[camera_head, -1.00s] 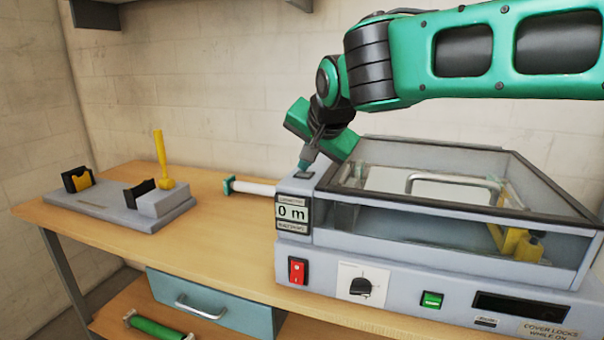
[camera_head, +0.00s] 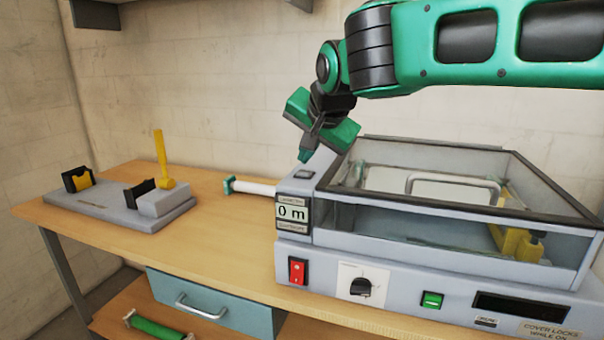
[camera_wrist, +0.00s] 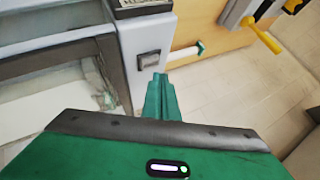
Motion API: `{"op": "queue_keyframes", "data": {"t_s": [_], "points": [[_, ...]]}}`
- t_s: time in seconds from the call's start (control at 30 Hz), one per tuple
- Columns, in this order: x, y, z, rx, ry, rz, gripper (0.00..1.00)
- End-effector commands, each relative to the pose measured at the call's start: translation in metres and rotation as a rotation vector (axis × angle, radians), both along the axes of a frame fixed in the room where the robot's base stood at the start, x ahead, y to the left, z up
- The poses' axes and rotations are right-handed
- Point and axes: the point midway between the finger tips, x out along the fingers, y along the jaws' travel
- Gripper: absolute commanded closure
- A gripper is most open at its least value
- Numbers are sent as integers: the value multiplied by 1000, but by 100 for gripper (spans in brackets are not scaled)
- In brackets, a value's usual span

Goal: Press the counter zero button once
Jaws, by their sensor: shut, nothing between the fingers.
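The counter (camera_head: 292,212) on the laminator's left front post reads "0 m". The small dark button (camera_head: 303,174) sits on top of that post, above the display. In the wrist view the button (camera_wrist: 149,59) shows just beyond my fingertips, uncovered. My gripper (camera_head: 304,157) is shut and empty, pointing down, a little above the button and apart from it. The shut fingers also show in the wrist view (camera_wrist: 160,82).
The laminator's clear cover (camera_head: 460,222) is down, with a handle on top. A red switch (camera_head: 298,270), a dial (camera_head: 360,287) and a green button (camera_head: 432,300) are on its front. A grey fixture with a yellow lever (camera_head: 160,160) stands at left.

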Motion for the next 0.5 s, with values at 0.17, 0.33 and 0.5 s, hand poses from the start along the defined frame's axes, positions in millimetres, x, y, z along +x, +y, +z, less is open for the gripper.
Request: {"op": "queue_keyframes", "data": {"t_s": [0.17,0.33,0.5], "points": [[0,0,14,2,-2,-1,100],[0,0,29,2,-2,0,100],[0,0,42,2,-1,-1,100]]}}
